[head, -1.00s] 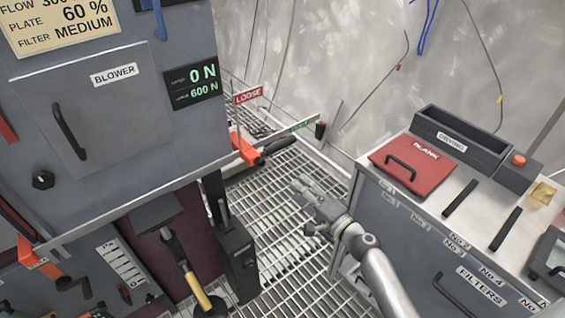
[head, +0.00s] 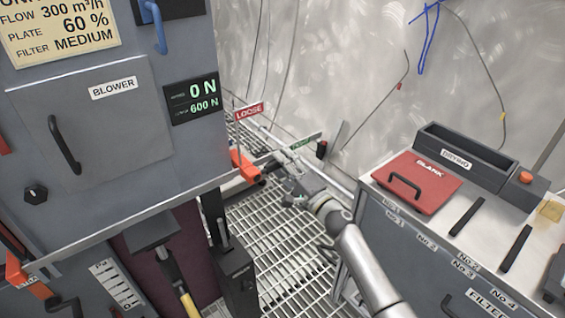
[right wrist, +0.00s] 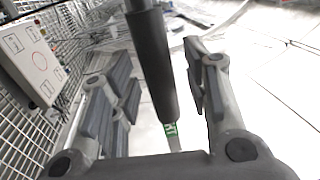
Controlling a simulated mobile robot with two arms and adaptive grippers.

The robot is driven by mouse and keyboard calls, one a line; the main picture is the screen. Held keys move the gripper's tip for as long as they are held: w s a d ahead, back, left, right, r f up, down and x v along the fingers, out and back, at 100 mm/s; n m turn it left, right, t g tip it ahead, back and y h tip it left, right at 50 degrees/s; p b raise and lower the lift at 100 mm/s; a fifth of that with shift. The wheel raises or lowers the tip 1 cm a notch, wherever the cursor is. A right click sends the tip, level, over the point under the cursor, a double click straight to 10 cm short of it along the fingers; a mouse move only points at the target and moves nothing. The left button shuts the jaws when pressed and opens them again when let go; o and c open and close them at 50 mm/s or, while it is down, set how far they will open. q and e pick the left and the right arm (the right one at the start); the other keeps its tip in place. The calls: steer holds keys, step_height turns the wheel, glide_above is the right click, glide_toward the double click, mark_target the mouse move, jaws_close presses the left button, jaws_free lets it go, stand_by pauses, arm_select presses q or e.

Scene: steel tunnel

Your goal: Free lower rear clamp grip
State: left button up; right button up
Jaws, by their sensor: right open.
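The rear clamp has an orange bracket (head: 245,166) at the lower right corner of the blower cabinet. Its lever lies near a green sign (head: 306,141), below the red LOOSE sign (head: 249,112). In the right wrist view, the dark cylindrical grip (right wrist: 152,62) runs between the two open fingers, with a gap visible on both sides. The fingers are not closed on it. My left gripper is not in view.
The blower cabinet (head: 130,120) stands at left, its display reading 0 N and 600 N. A filter cabinet (head: 420,250) with a red BLANK plate (head: 425,172) stands at right. Grating floor (head: 270,230) lies between them. A black post (head: 238,275) stands under the blower cabinet.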

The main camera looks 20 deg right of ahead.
steer(key=shift+w+a, duration=0.1)
steer(key=shift+w, duration=0.15)
jaws_close()
steer(key=shift+r, duration=0.1)
stand_by(0.3)
